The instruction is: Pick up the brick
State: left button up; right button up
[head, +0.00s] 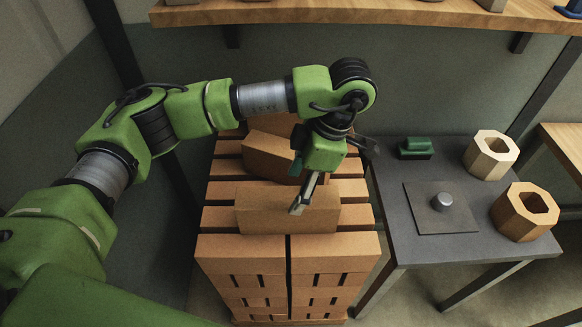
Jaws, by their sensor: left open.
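A long orange-brown brick (262,215) lies across the front of the slatted stack. A second brick (265,160) lies at an angle behind it, and part of a third brick (273,124) shows farther back under my arm. My left gripper (304,190) points down over the stack. It is open, with a pale metal finger overlapping the front brick in the picture. I cannot tell whether it touches the brick. Its wrist hides part of the bricks behind. My right gripper is not in view.
The stack (242,255) has gaps between its slats. A wooden shelf (360,12) spans the back.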

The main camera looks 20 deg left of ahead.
aim_at(267, 155)
jog(key=j+z, duration=0.35)
jog(key=k+j+z, duration=0.1)
jog(key=j+z, duration=0.15)
jog(key=z, duration=0.15)
jog(key=k+j+z, duration=0.1)
jog(key=j+z, duration=0.25)
